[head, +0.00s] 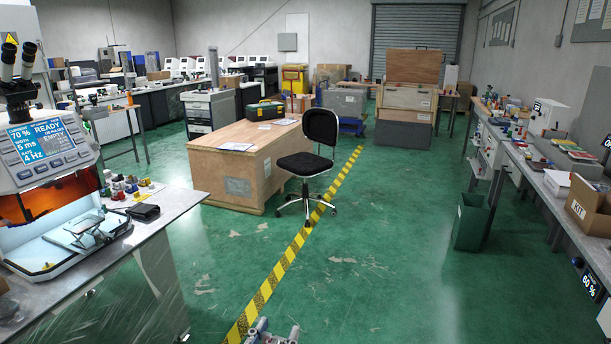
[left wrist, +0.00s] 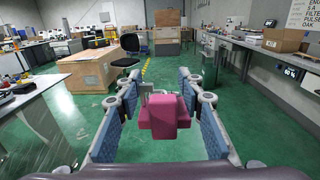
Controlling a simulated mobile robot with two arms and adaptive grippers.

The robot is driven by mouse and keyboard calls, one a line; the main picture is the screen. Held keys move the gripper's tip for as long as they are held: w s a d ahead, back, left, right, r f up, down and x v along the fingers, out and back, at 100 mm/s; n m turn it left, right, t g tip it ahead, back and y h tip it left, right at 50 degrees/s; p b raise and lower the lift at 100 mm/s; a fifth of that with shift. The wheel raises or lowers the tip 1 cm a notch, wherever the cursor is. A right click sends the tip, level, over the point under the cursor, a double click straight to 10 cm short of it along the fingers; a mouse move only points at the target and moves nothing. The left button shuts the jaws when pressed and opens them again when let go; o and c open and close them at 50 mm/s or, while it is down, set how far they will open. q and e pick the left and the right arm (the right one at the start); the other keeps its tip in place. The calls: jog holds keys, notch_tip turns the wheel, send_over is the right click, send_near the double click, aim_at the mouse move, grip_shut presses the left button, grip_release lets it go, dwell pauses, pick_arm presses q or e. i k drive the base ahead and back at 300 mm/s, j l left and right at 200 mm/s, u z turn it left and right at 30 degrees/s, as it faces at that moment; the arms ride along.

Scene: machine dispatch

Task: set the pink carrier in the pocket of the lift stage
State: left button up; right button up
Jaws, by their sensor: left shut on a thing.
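The pink carrier (left wrist: 168,118) sits between the blue-padded fingers of my left gripper (left wrist: 160,104) in the left wrist view, held clear of the floor. In the head view only the tips of my left gripper (head: 272,331) show at the bottom edge, and the carrier cannot be made out there. What looks like the lift stage (head: 86,229) stands in the lit, open bay of the machine (head: 45,160) at the far left. Its pocket is too small to make out. My right gripper is not in view.
The left bench (head: 165,212) bears small coloured parts and a black pouch (head: 143,212) beside the machine. A wooden crate (head: 245,175) and a black chair (head: 312,155) stand ahead. A right-hand bench (head: 530,180) holds a KIT box (head: 588,205). Green floor between is largely clear.

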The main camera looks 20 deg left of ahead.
aim_at(86, 224)
jog(key=i+j+u, duration=0.25)
jog(key=i+u, duration=0.15)
jog(key=i, duration=0.15)
jog(key=i+j+u, duration=0.1)
jog(key=i+u, duration=0.3)
jog(key=i+l+u, duration=0.15)
jog(key=i+u, duration=0.25)
jog(key=i, duration=0.25)
jog(key=i+l+u, duration=0.2)
jog(key=i+u, duration=0.25)
jog(key=i+l+u, duration=0.75)
jog(key=u, duration=0.15)
jog(key=i+l+u, duration=0.2)
jog(key=l+u, duration=0.25)
jog(key=l, duration=0.2)
